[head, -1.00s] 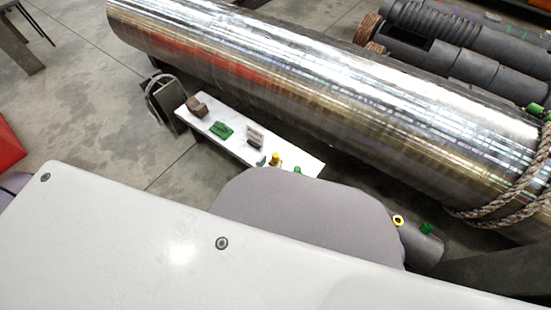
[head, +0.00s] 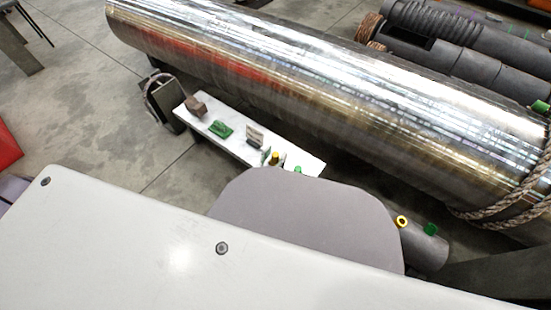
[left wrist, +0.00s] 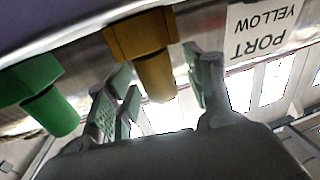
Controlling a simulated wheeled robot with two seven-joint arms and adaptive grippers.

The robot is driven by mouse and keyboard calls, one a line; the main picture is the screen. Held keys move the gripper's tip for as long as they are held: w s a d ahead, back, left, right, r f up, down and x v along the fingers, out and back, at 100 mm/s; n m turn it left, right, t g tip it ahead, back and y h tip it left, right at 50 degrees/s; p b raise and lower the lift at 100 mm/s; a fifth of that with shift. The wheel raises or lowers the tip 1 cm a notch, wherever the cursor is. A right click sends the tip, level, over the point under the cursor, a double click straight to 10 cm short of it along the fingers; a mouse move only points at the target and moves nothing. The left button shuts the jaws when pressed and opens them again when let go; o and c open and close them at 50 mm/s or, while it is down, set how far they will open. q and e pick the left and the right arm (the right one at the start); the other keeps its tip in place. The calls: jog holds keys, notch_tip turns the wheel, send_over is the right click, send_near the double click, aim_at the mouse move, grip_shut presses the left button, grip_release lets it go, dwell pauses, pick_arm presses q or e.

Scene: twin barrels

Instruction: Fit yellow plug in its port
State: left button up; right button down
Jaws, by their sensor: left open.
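The yellow plug (head: 275,158) stands at the near end of the white shelf (head: 235,150). In the left wrist view the yellow plug (left wrist: 157,75) shows large, with a wide head and a round shank. My left gripper (left wrist: 160,80) is open, with a green-padded finger on either side of the shank; I cannot tell if either touches it. In the head view only its fingertips (head: 272,158) show, beside the plug. A yellow-ringed port (head: 401,221) sits on a dark grey cylinder (head: 418,243) to the right. My right gripper is not in view.
A green plug (left wrist: 40,92) is close beside the left finger. A green block (head: 221,129) and a brown block (head: 196,105) lie farther along the shelf. A large shiny barrel (head: 320,75) runs behind it. A label (left wrist: 262,28) reads PORT YELLOW, upside down.

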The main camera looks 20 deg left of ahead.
aim_at(275, 154)
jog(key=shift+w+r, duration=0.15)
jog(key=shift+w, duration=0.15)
pick_arm(q)
jog(key=shift+c, duration=0.5)
jog(key=c, duration=0.9)
jog(key=shift+c, duration=0.8)
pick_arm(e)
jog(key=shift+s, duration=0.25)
pick_arm(q)
jog(key=shift+r, duration=0.15)
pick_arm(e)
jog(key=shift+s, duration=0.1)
